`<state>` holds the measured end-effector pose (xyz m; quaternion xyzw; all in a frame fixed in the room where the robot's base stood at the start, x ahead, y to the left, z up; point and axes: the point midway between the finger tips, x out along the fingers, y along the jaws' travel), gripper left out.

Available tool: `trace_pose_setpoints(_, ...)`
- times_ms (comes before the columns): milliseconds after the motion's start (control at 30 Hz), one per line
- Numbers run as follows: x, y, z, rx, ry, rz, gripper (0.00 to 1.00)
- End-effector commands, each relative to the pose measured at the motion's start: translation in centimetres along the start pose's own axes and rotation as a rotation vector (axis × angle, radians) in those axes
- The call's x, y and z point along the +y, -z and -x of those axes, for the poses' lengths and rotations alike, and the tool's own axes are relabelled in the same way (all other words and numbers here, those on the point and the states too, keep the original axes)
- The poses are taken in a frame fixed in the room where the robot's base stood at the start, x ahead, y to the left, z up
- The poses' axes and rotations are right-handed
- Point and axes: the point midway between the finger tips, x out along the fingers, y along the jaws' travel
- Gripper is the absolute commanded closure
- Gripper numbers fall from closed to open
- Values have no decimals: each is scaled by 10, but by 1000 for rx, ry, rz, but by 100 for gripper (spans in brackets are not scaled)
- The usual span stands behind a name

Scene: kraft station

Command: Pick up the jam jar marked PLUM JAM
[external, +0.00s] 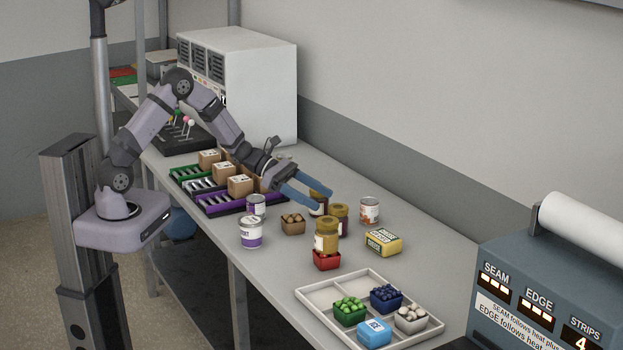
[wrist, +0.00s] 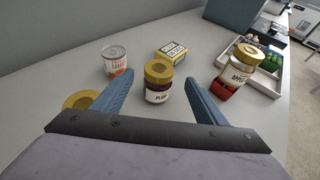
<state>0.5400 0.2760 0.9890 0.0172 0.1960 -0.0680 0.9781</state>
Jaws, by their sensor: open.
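The jar with a gold lid and a label reading PLUM (wrist: 157,95) stands upright between and ahead of my gripper's fingers in the wrist view. In the external view the plum jar (external: 340,222) stands on the bench, partly behind another jar. My gripper (wrist: 159,80) is open and empty, with blue fingers spread to either side of the jar. In the external view my gripper (external: 325,198) reaches from the left above the bench, close to the jars.
A jar labelled APPLE (wrist: 237,74) stands at right by a red basket (external: 326,260). Another gold-lidded jar (wrist: 80,100) is partly hidden by the left finger. A can (wrist: 115,61) and yellow box (wrist: 171,53) stand behind. A divided tray (external: 308,289) lies nearer the front.

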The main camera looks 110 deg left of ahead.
Motion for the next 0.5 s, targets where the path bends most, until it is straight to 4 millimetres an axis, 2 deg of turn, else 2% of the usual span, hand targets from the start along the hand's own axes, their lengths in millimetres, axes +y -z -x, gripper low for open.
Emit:
trace_pose_setpoints(167, 2, 0, -2, -5, -6, 14, 34)
trace_pose_setpoints(500, 1, 0, -22, -4, -4, 11, 34)
